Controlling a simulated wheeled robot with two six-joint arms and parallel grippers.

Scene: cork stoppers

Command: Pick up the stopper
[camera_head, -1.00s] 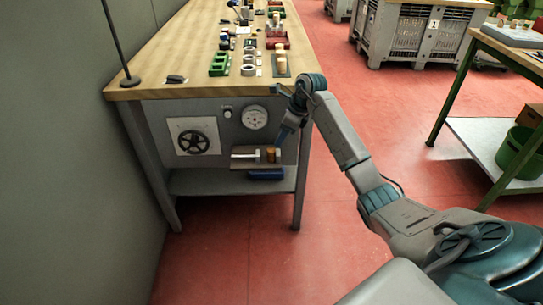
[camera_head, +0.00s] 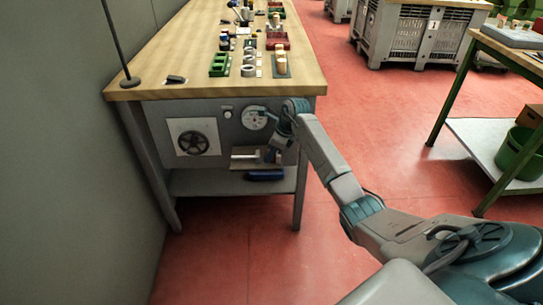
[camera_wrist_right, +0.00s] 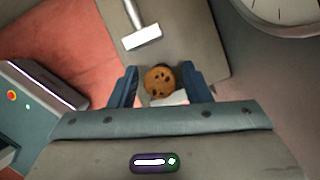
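The stopper (camera_wrist_right: 160,79) is a round brown cork with dark specks, seen end-on in the right wrist view. It stands over a small grey board (camera_wrist_right: 195,35), which also shows on the front of the workbench in the head view (camera_head: 240,165). My right gripper (camera_wrist_right: 160,88) is open, with one blue finger on each side of the stopper and a small gap to each. In the head view my right gripper (camera_head: 272,155) covers the stopper. A pale block shows just below the stopper, partly hidden by the gripper. My left gripper is not in view.
A white T-shaped piece (camera_wrist_right: 143,36) lies on the board close to the stopper. A round dial (camera_head: 254,118) and a black handwheel (camera_head: 193,143) are on the bench front. A blue object (camera_head: 265,175) lies below the board. The workbench top (camera_head: 180,92) overhangs above.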

